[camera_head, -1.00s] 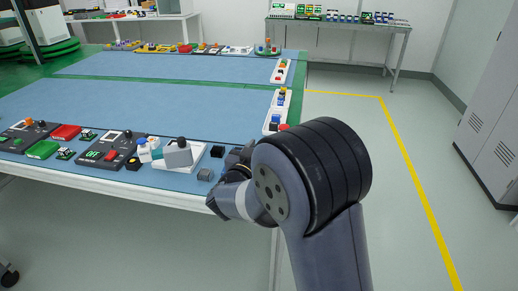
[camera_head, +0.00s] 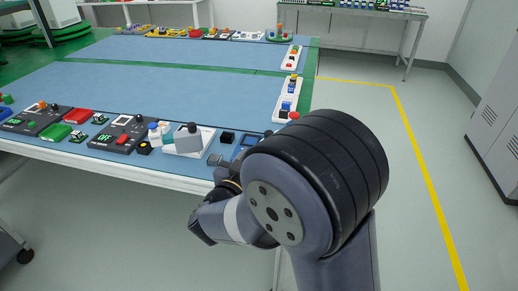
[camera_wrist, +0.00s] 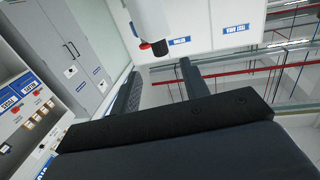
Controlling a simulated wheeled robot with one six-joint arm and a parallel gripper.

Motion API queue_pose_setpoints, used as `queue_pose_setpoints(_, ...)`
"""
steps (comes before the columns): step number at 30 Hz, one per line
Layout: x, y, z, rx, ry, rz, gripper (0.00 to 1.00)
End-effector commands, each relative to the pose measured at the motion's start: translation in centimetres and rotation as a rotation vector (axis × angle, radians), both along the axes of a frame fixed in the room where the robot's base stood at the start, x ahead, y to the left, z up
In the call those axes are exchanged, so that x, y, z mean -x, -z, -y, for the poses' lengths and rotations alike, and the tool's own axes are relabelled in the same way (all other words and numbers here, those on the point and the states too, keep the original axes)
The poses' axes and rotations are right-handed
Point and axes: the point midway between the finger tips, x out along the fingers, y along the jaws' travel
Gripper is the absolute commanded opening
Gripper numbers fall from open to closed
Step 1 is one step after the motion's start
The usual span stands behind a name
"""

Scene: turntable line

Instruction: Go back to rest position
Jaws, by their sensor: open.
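My gripper (camera_wrist: 160,76) shows in the wrist view with its two dark fingers apart and nothing between them. Behind the fingers are a white wall, red pipes and grey cabinets, so it faces away from the table top. In the head view my arm rises at the lower right, in front of the blue-topped table's (camera_head: 170,75) near right corner. The large dark arm joint hides part of that corner, and the gripper itself is hard to make out there.
Along the table's near edge are a dark control box (camera_head: 122,133), a red block (camera_head: 80,116), a green block (camera_head: 54,132) and a grey block on a white plate (camera_head: 208,135). Grey cabinets (camera_head: 500,135) stand at the right. Floor between is clear.

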Motion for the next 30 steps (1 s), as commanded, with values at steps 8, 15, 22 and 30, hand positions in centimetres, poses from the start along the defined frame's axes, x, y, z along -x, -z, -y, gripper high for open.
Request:
queue_pose_setpoints(8,0.4,0.0,-0.1,0.0,0.0,0.0,0.43)
queue_pose_setpoints(15,-0.1,0.0,0.1,0.0,0.002,0.0,0.43)
queue_pose_setpoints(22,-3.0,0.1,1.4,0.0,0.005,0.001,0.43)
queue_pose_setpoints(30,-7.5,0.1,3.3,-0.001,0.004,0.0,0.43)
